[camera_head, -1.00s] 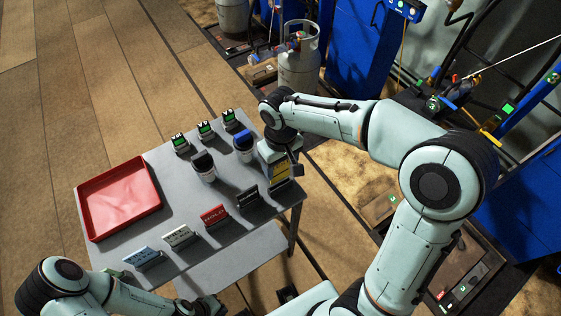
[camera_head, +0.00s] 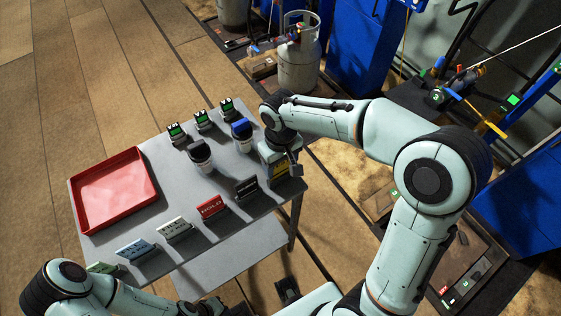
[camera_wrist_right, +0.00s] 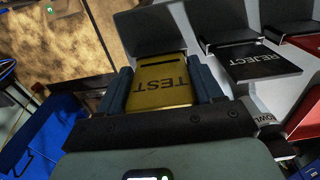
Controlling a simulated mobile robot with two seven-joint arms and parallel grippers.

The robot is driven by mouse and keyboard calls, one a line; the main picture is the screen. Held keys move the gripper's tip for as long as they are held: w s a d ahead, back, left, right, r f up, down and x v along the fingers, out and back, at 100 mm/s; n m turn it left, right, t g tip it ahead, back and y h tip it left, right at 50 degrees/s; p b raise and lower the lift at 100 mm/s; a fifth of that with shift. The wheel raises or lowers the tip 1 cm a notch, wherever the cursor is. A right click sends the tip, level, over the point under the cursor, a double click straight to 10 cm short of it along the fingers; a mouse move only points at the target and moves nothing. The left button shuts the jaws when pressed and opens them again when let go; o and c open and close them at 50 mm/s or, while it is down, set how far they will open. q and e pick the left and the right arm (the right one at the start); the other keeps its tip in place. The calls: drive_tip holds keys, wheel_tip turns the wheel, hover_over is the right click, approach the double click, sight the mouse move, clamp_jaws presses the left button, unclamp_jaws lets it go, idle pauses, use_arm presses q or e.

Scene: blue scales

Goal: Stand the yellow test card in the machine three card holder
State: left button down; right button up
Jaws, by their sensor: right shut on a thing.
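The yellow test card (camera_wrist_right: 158,82) sits between the two blue-grey fingers of my right gripper (camera_wrist_right: 162,88), with its TEST lettering facing the right wrist camera. In the head view, my right gripper (camera_head: 281,168) is at the table's right corner, at the end of a row of cards. It hides most of the yellow card there. Whether the card still touches the table is hidden. A machine with a green 3 (camera_head: 437,97) stands at the upper right; I cannot make out its card holder. My left gripper (camera_head: 196,308) is partly cut off at the bottom edge, its jaws unclear.
The grey table (camera_head: 175,185) holds a red tray (camera_head: 113,208), the black REJECT card (camera_head: 247,188), the red HOLD card (camera_head: 211,209), other cards, two cups and several small green-screen devices. A gas cylinder (camera_head: 299,60) and blue cabinets (camera_head: 355,45) stand beyond.

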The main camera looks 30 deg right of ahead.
drive_tip(key=shift+f+b, duration=0.6)
drive_tip(key=shift+f, duration=0.25)
idle(0.5)
drive_tip(key=o, duration=1.1)
wheel_tip(320, 180, up, 13)
drive_tip(key=shift+r+p, duration=0.2)
drive_tip(key=shift+p, duration=0.8)
